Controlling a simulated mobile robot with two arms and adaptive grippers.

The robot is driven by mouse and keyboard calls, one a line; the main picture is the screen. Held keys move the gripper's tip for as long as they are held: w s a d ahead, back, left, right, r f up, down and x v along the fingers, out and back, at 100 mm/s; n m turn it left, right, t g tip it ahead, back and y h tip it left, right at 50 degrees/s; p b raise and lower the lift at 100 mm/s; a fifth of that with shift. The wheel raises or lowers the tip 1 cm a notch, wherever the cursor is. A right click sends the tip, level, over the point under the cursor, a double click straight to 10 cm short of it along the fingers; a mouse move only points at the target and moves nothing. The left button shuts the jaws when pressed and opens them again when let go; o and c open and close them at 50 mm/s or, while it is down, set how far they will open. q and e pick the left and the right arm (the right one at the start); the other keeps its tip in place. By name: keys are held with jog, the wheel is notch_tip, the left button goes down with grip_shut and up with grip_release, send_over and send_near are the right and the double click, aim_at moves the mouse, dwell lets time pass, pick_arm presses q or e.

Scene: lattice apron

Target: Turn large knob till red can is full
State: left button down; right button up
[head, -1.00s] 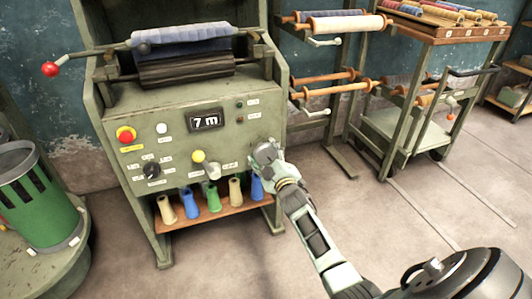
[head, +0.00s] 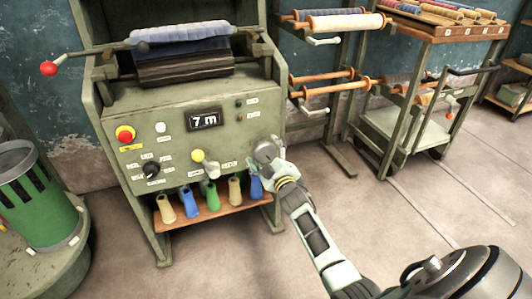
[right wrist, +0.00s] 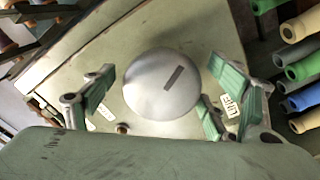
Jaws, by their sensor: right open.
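A large round silver knob (right wrist: 162,84) with a dark slot mark fills the middle of the right wrist view. My right gripper (head: 264,156) is at the lower right of the green machine's panel (head: 222,142). Its green-padded fingers stand apart on both sides of the knob, with gaps visible, so it is open around the knob and not clamped. In the head view the gripper largely covers that spot. The panel display (head: 204,120) reads 7 m. I see no red can; a green can (head: 40,205) stands at the left. My left gripper is out of view.
The panel also has a red button (head: 125,134), a yellow button (head: 197,155) and a small black knob (head: 152,169). Coloured cones stand on a wooden shelf (head: 222,211) below. A cart (head: 410,135) stands at the right. Floor in front is open.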

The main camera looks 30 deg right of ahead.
jog(key=v, duration=1.2)
jog(key=shift+f, duration=0.1)
